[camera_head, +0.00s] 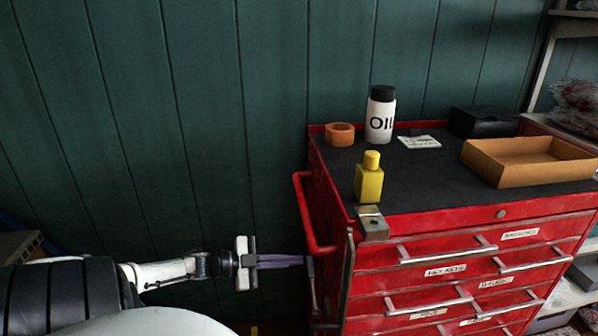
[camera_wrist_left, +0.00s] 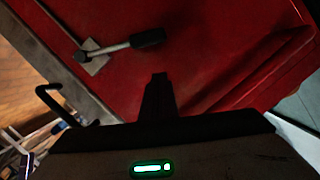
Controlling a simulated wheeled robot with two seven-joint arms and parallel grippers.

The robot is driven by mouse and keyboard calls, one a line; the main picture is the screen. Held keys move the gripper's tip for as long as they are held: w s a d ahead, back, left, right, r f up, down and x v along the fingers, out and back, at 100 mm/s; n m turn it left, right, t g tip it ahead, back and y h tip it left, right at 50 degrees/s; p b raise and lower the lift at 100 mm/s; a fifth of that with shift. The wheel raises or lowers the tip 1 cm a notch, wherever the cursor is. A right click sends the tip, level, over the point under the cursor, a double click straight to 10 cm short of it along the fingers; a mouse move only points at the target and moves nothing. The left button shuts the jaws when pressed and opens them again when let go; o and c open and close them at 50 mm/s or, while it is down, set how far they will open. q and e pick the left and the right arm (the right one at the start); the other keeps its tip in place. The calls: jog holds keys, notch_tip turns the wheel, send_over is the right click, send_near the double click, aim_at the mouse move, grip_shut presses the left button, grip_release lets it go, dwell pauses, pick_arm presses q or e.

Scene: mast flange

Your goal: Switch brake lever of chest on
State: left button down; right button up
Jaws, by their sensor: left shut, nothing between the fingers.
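The red tool chest (camera_head: 455,225) stands at the right of the head view. Its left side fills much of the left wrist view (camera_wrist_left: 205,60). A lever on that side, taken as the brake lever (camera_wrist_left: 120,46), has a metal arm, a black grip and a pivot on a pale plate. In the head view its dark grip (camera_head: 311,268) appears just beyond my fingertips. My left gripper (camera_head: 301,260) is shut and empty, pointing at the chest's side. In the wrist view its fingertips (camera_wrist_left: 159,76) appear below the grip; contact cannot be told. My right gripper is out of view.
A red side handle (camera_head: 304,215) juts from the chest above my left gripper. On the chest top stand a yellow bottle (camera_head: 369,182), an oil bottle (camera_head: 380,118), orange tape (camera_head: 340,135) and a cardboard tray (camera_head: 510,175). A green wall (camera_head: 200,120) is behind.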

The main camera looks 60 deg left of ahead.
pick_arm(q)
jog(key=v, duration=0.7)
jog(key=shift+r+p, duration=0.15)
jog(key=shift+p, duration=0.2)
jog(key=shift+w, duration=0.1)
jog(key=s+d+f+n+g+y+p, duration=0.25)
jog(key=d+f, duration=0.35)
jog(key=d, duration=0.4)
jog(key=s+d+f+n+g+y+p, duration=0.1)
jog(key=s+d+f+n+y, duration=0.15)
jog(key=d+f, duration=0.55)
jog(key=s+d+r+n+g+h+p, duration=0.1)
jog(key=d+r+n, duration=0.1)
jog(key=d, duration=0.8)
jog(key=s+d+r+n+g+h+p, duration=0.1)
jog(key=d+r, duration=0.3)
jog(key=d, duration=0.7)
jog(key=shift+d+r+n+g+p, duration=0.2)
jog(key=shift+r+n+g+p, duration=0.25)
jog(key=shift+p, duration=0.2)
